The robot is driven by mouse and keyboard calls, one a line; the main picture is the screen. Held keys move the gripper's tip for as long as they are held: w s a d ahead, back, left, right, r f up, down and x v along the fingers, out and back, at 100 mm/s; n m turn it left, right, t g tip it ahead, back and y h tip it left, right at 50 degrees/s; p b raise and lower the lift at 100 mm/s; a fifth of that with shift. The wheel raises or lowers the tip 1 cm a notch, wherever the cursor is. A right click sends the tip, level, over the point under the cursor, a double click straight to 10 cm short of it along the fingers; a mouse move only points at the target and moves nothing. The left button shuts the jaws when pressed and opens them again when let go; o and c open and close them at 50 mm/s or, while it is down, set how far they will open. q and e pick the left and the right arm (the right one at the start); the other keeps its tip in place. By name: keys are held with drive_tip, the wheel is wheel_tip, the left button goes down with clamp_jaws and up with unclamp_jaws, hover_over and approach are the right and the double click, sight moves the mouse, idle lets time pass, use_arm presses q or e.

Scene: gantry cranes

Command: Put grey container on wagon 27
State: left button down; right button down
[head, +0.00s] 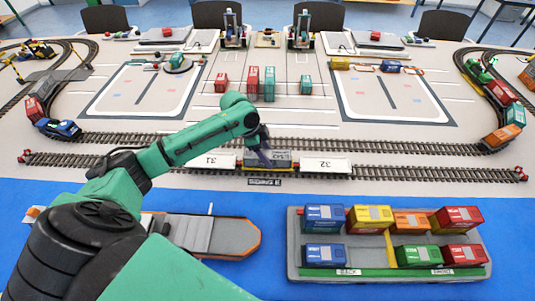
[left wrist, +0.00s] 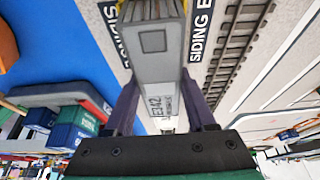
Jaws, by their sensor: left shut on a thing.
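The grey container (head: 281,156) is in the middle of the nearer track, between two white wagon tops marked 31 (head: 212,161) and 32 (head: 325,165). A thin yellow edge shows just under it, but I cannot tell whether it rests there or hangs slightly above. My left gripper (head: 264,158) reaches down onto it. In the left wrist view the dark fingers of my left gripper (left wrist: 160,103) are shut on both sides of the grey container (left wrist: 157,72), which bears the marking E342. I cannot read a number 27 anywhere. My right gripper is out of view.
A grey barge (head: 388,272) with several coloured containers lies on the blue area at right. An orange-edged ship (head: 240,237) lies left of it. A second track (head: 370,146) runs behind. Red and green containers (head: 260,82) stand farther back. The nearer track's right stretch (head: 430,173) is empty.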

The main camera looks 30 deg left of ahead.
use_arm(q)
drive_tip(key=shift+c, duration=1.1)
unclamp_jaws()
drive_tip(key=v, duration=1.2)
drive_tip(key=shift+b, duration=0.35)
